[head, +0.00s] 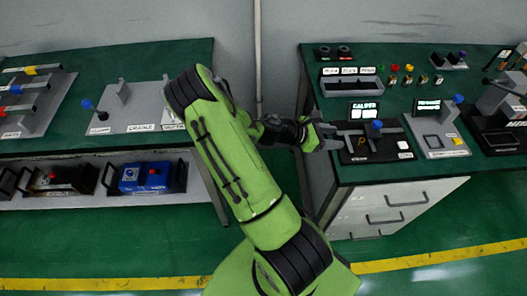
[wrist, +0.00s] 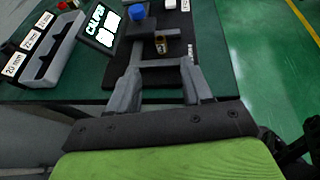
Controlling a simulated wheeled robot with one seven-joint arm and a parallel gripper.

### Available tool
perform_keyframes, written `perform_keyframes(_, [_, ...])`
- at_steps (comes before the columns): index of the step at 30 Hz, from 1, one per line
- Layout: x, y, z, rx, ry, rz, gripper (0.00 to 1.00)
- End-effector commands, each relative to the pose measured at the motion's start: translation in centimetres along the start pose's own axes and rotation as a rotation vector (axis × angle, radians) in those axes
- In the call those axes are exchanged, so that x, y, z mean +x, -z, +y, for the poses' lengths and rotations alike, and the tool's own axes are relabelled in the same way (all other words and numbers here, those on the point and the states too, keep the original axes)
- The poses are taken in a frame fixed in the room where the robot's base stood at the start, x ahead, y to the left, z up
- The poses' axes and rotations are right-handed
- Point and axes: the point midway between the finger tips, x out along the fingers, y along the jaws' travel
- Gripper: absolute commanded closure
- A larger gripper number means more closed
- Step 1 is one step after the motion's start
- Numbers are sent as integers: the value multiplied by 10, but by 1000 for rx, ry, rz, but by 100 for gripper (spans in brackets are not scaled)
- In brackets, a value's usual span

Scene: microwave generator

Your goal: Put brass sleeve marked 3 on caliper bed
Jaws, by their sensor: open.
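A small brass-coloured sleeve (wrist: 161,47) stands on the dark caliper bed (wrist: 152,75), near the grey jaws; I cannot read its number. In the head view the sleeve (head: 361,142) shows as a small yellowish spot on the caliper bed (head: 372,155). The blue caliper knob (wrist: 137,12) is beyond it, to the left. My gripper (wrist: 160,70) is open and empty, its fingers pointing toward the sleeve, which lies beyond the tips. In the head view my gripper (head: 325,136) is at the left side of the caliper station.
The lit caliper display (wrist: 103,27) stands left of the bed, with a grey slotted rack (wrist: 50,55) farther left. Several small pieces with coloured tops (head: 408,75) stand behind the caliper. Another station with a blue knob (head: 435,130) is on the right.

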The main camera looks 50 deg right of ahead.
Motion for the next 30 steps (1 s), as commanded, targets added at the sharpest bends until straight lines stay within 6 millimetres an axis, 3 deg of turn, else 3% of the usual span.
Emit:
perform_keyframes(2, [-8,2,0,51,2,42,50])
perform_keyframes(5, [-37,10,1,220,14,188,50])
perform_keyframes(8, [-85,18,-1,438,48,401,50])
perform_keyframes(13, [-188,13,-16,741,142,790,50])
perform_keyframes(17, [-266,-10,-50,887,228,1073,50])
perform_keyframes(21, [-329,-42,-107,968,306,1323,50])
perform_keyframes(25, [-355,-61,-158,1001,350,1461,50])
perform_keyframes(30, [-362,-68,-186,1018,371,1515,50])
